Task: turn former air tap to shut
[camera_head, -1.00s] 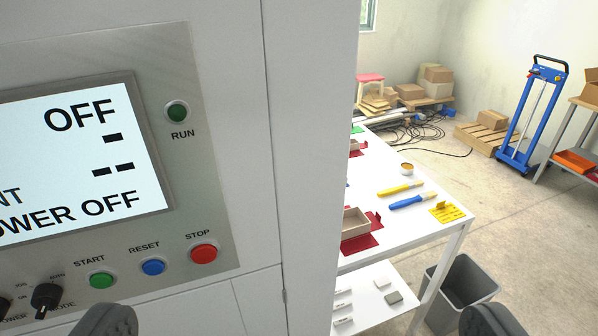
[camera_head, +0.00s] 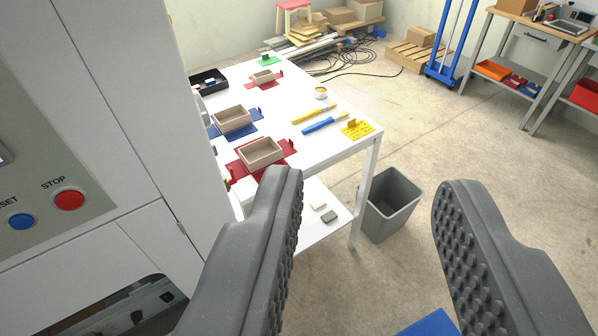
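The former's white cabinet (camera_head: 110,90) fills the left of the view, with part of its grey control panel and the red STOP button (camera_head: 69,200). An air tap cannot be made out; a small yellowish part shows at the cabinet's right edge, too small to tell. My gripper (camera_head: 375,195) is in front at the lower middle and right, its two grey studded fingers wide apart with nothing between them. It is apart from the cabinet and the table.
A white table (camera_head: 330,155) beside the cabinet bears several box trays, a yellow tool and a blue tool (camera_head: 325,123). A grey bin (camera_head: 390,204) stands at its near right corner. A blue trolley (camera_head: 455,45) and a workbench (camera_head: 545,35) stand behind. Floor at right is clear.

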